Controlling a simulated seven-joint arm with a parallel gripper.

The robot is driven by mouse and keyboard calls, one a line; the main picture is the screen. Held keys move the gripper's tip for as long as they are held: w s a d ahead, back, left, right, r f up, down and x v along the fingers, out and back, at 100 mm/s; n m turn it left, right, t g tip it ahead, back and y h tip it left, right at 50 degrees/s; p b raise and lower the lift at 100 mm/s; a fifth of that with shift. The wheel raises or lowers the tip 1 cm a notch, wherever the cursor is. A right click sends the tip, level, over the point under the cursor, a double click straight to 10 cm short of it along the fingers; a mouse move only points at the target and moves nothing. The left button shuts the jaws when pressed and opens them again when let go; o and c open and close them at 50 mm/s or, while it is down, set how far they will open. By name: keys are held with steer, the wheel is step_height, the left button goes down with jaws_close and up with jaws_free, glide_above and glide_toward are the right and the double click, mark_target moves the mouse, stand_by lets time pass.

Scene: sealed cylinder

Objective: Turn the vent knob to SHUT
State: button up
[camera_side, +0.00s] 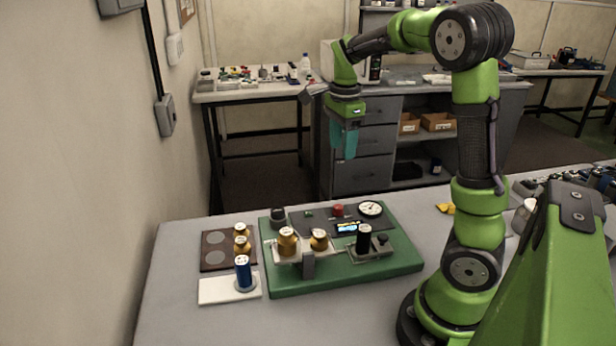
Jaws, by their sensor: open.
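My gripper (345,152), with teal fingers pointing down, hangs well above and behind the green board (345,283). It is open, holds nothing and touches nothing. A dark round knob (278,215) stands at the board's back left corner. Another small dark knob (383,239) is at the right beside an upright black cylinder (363,238). Any lettering is too small to read, so I cannot tell which knob is the vent knob or where it points. A round white gauge (370,208), a red button (338,210) and a lit display (347,227) are at the back.
Brass-coloured pieces (287,241) stand on the board behind a grey upright block (308,265). Left of the board, a brown tray (214,265) holds more brass pieces, and a blue cylinder (243,272) stands on a white plate (219,291). The air above the board is clear.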

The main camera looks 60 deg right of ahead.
mark_target(338, 207)
step_height(338, 207, down, 17)
steer(key=shift+a, duration=0.1)
stand_by(0.4)
steer(key=shift+c, duration=0.5)
jaws_close()
